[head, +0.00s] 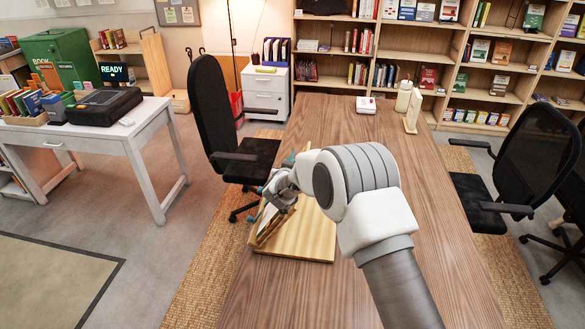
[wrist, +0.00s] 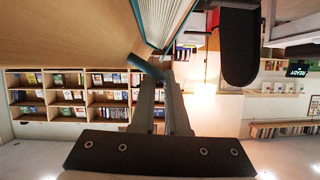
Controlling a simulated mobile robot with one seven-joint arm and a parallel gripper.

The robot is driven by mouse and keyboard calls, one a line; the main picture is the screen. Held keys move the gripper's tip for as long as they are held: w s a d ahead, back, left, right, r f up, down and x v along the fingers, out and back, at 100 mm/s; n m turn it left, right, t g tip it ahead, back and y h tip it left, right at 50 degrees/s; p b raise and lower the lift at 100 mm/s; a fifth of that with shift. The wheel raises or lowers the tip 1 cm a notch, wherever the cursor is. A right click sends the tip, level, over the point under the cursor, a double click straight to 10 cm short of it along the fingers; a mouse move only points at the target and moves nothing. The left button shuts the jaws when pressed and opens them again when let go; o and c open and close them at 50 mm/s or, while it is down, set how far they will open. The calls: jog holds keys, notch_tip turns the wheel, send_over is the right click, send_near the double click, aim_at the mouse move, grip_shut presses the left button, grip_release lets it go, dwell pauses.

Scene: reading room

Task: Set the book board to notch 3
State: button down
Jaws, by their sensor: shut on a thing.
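The book board (head: 315,235) is a pale wooden stand on the long table, left of centre in the head view. My arm covers part of it. A book with a teal edge and white pages (wrist: 165,18) shows at the top of the wrist view. In the wrist view my gripper's fingers (wrist: 158,80) are closed together at a teal bar-like part, which appears to belong to the book board. The notches are hidden, so I cannot tell which one is in use.
The wooden table (head: 385,135) is mostly clear beyond the board, with a small white box (head: 366,105) and a bottle (head: 403,97) at its far end. Black chairs stand left (head: 215,115) and right (head: 535,165). A white desk (head: 95,145) stands farther left.

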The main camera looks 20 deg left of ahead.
jog(key=shift+a, duration=0.15)
jog(key=c, duration=0.9)
grip_release()
jog(key=b+v, duration=0.1)
jog(key=v, duration=1.6)
jog(key=shift+s, duration=0.25)
